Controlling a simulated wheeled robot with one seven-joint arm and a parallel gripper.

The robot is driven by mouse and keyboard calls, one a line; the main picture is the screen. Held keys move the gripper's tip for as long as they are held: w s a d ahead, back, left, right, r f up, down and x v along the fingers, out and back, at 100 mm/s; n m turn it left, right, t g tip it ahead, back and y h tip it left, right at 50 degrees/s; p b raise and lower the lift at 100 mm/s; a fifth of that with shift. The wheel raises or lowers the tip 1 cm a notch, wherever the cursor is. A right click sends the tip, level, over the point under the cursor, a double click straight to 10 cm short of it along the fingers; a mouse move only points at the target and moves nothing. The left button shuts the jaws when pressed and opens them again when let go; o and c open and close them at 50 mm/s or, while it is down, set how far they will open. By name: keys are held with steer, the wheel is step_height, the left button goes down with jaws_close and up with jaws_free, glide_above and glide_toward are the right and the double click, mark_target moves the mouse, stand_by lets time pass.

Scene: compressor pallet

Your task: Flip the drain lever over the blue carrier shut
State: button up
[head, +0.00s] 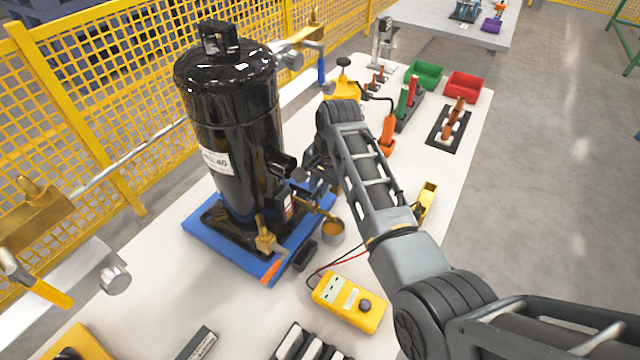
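The blue carrier (210,240) lies on the white table under a tall black compressor (235,130). A small brass valve (266,238) stands at the carrier's front corner. An orange-red lever (270,271) hangs from it, slanting down and left over the carrier's edge. A second brass fitting (314,207) sticks out to the right, above a small metal cup (332,232) of amber liquid. My gripper (308,172) is beside the compressor's right side, above and right of the orange-red lever and apart from it. My own arm partly hides the gripper, and its fingers are not clear.
A yellow meter (349,302) with leads lies right of the carrier. A valve with a blue handle (321,68) is at the back, and one with a yellow handle (50,292) at the left. Green (424,74) and red (462,87) bins stand at the far right.

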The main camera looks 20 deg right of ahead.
steer(key=o, duration=0.3)
steer(key=shift+s+d+r+b, duration=0.15)
steer(key=shift+s+r, duration=0.05)
steer(key=shift+r, duration=1.1)
steer(key=shift+s+d+r+b, duration=0.1)
steer(key=shift+s+d+r, duration=0.1)
steer(key=shift+r, duration=1.05)
steer(key=shift+s+d+r+b, duration=0.1)
steer(key=shift+s+r+b, duration=0.1)
steer(key=shift+r, duration=1.1)
